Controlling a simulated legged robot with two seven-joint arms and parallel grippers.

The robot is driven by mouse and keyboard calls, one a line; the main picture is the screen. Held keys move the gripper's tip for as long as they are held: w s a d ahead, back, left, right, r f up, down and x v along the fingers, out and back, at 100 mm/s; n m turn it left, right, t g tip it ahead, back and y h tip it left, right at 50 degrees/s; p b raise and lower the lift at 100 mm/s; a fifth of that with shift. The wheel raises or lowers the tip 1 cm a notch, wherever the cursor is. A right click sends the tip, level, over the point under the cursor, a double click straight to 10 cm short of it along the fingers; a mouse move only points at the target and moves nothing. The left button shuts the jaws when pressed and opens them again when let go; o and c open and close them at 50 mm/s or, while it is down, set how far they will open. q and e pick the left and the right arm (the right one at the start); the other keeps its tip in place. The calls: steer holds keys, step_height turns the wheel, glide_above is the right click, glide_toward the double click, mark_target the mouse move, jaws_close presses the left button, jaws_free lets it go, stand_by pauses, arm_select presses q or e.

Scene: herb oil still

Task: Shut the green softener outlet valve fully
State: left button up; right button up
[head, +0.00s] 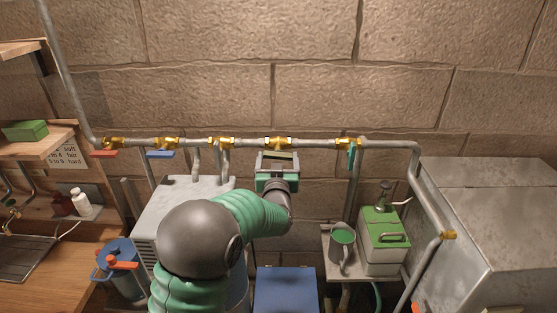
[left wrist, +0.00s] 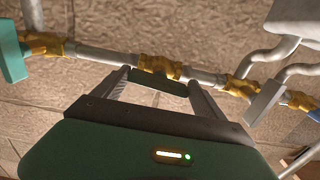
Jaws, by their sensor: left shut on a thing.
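A galvanised pipe (head: 320,143) runs along the block wall with several brass valves on it. My left gripper (head: 278,157) is at the brass valve (head: 278,142) right of the pipe's middle. In the left wrist view, its two fingers are closed on the ends of a dark green handle (left wrist: 158,83) just in front of that valve (left wrist: 160,66). The handle lies roughly along the pipe. A second, teal-green handle (head: 351,156) hangs across the pipe on the valve to the right; it also shows in the left wrist view (left wrist: 12,52). My right gripper is not in view.
A red handle (head: 104,153) and a blue handle (head: 160,154) sit on valves to the left. A grey handle (left wrist: 265,102) is on the neighbouring valve. Below right are a metal jug (head: 342,250) and a green-topped box (head: 382,240). A blue box (head: 286,290) stands below.

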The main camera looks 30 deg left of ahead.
arm_select(q)
steer(key=shift+m, duration=0.4)
steer(key=m, duration=0.3)
steer(key=shift+r+m, duration=0.1)
steer(key=shift+m, duration=0.2)
steer(key=m+p, duration=0.1)
steer(key=m, duration=0.3)
steer(key=shift+m, duration=0.3)
steer(key=m+p, duration=0.2)
steer(key=m, duration=0.3)
steer(key=shift+m+p, duration=0.85)
steer(key=shift+m, duration=1.35)
steer(key=shift+f, duration=0.2)
